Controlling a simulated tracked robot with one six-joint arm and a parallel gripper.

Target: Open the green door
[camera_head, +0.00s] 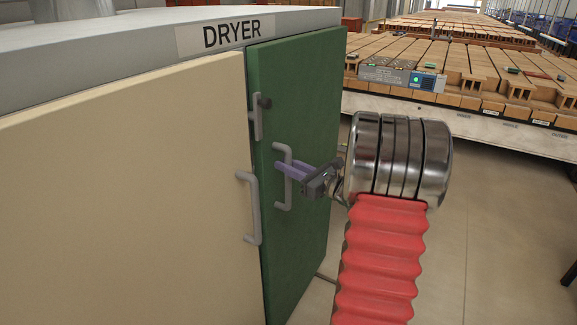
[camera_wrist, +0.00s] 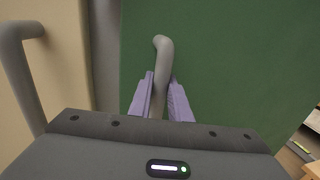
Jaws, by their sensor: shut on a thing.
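The green door (camera_head: 310,100) is on the right-hand side of the dryer and looks closed in the head view. It fills most of the wrist view (camera_wrist: 235,60). Its grey handle (camera_head: 284,200) is an upright bar. My gripper (camera_head: 285,170) comes from the right and is shut on this handle. In the wrist view its two purple fingers (camera_wrist: 161,98) stand on either side of the handle (camera_wrist: 163,58), whose lower part is hidden by the gripper body. A grey latch (camera_head: 257,117) sits at the door's left edge, higher than the handle.
A cream door (camera_head: 120,200) with its own grey handle (camera_head: 251,208) adjoins on the left. The sign "DRYER" (camera_head: 238,34) is above. Open floor (camera_head: 490,220) lies to the right, with a long conveyor of bricks (camera_head: 470,65) behind.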

